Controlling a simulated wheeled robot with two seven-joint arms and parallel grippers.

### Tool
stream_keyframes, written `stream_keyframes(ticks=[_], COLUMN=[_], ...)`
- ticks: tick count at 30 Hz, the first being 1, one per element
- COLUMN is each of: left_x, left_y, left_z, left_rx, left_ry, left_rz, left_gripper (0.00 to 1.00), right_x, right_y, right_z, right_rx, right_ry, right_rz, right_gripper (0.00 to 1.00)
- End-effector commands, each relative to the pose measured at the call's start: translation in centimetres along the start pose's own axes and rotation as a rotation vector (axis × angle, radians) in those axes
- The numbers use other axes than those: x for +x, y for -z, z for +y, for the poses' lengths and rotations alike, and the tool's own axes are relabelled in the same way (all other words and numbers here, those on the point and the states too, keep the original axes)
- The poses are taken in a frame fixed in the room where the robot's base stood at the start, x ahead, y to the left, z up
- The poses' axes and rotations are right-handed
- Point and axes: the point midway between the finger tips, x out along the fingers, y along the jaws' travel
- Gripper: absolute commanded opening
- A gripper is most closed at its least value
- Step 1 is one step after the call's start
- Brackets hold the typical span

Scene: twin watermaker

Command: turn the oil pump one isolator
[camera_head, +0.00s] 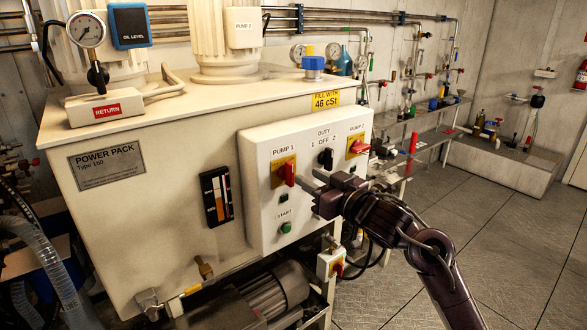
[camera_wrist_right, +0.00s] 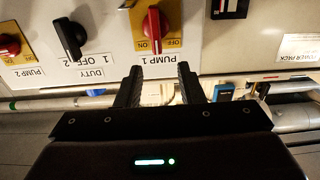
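The pump 1 isolator is a red rotary handle (camera_head: 289,174) on a yellow plate at the left of the white control panel (camera_head: 262,215). The handle stands about upright. In the right wrist view, which is upside down, the red handle (camera_wrist_right: 155,28) is above and between my fingers, with ON and OFF marks on its plate. My right gripper (camera_head: 306,186) is open and empty, just right of the handle in the head view, its fingers pointing at the panel. The fingers (camera_wrist_right: 160,82) are apart in the wrist view, with a gap to the handle. My left gripper is out of view.
The black duty switch (camera_head: 326,158) and red pump 2 isolator (camera_head: 358,147) are on the same panel. A green start button (camera_head: 286,228) is below. A small switch box (camera_head: 331,263) hangs under the panel. The floor at right is clear.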

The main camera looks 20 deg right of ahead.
Motion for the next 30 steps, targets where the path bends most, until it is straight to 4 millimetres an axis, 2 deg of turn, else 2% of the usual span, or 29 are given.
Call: stream_keyframes(ticks=[6,12,17,24,30], left_x=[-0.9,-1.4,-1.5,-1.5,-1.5], left_y=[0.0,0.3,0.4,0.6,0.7], left_z=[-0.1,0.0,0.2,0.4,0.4], left_rx=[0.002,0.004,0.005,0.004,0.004], left_ry=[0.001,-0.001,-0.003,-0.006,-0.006], left_rz=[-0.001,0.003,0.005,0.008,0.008], left_gripper=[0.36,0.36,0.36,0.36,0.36], right_x=[3.5,6.2,7.1,7.1,7.1], right_y=[0.2,0.1,0.0,-0.1,-0.1], right_z=[0.0,0.0,0.1,0.0,0.0], right_rx=[0.003,0.002,0.001,0.0,0.0], right_ry=[0.0,0.0,-0.002,-0.001,-0.001], right_rz=[0.001,0.0,0.0,-0.001,-0.001], right_gripper=[0.35,0.35,0.35,0.35,0.08])
